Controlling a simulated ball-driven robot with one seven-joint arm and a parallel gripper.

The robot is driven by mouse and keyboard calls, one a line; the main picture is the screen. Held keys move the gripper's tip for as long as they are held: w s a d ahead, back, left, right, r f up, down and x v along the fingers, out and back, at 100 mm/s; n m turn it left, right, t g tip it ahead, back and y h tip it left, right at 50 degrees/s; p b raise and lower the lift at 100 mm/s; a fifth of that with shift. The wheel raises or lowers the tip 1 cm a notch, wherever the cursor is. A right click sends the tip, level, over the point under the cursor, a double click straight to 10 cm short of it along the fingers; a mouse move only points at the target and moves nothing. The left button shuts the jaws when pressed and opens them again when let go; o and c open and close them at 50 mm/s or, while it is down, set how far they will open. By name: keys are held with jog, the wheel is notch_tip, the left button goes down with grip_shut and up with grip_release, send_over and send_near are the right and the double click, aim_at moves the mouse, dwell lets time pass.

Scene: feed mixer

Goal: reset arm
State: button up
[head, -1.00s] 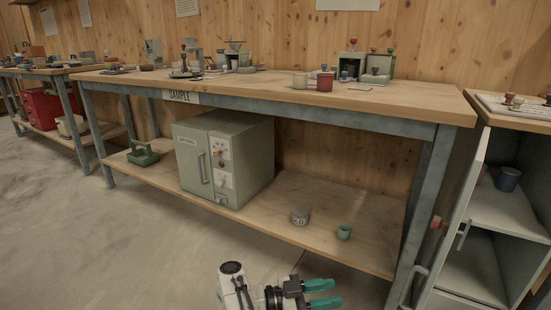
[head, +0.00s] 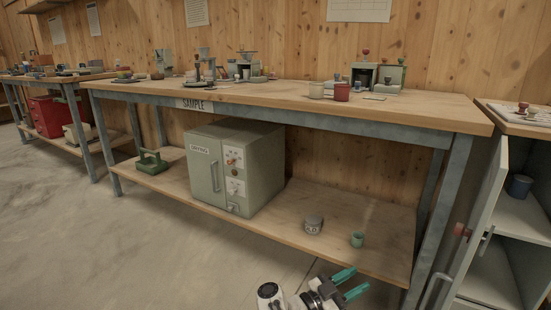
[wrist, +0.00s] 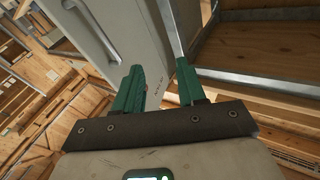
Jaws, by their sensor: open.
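My gripper (head: 350,283) shows at the bottom of the head view, in front of the bench's lower shelf. Its two green fingers are apart with nothing between them. In the wrist view the green fingers (wrist: 158,88) are also spread and empty. Beyond them is a grey-white door or panel with a handle (wrist: 93,22), seen at a tilt. My gripper does not visibly touch anything.
The workbench (head: 290,115) marked SAMPLE carries small equipment on top. An open cabinet door (head: 477,220) stands at right. Floor at left is clear.

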jog(key=w+d+n+t+y, duration=0.4)
jog(key=d+n+t+y, duration=0.3)
jog(key=n+t+y, duration=0.45)
jog(key=s+a+f+n+g+y, duration=0.1)
jog(key=s+f+n+g+y, duration=0.25)
jog(key=s+f, duration=0.4)
jog(key=s+f+n+g+y, duration=0.3)
jog(key=s+f+g+y, duration=0.15)
jog(key=s, duration=0.55)
jog(key=s+d+m+g+h+p, duration=0.2)
jog(key=s+g, duration=0.8)
jog(key=s, duration=1.9)
notch_tip(320, 180, up, 38)
jog(key=s+m+p, duration=0.1)
jog(key=p, duration=3.6)
jog(key=shift+s+r, duration=0.25)
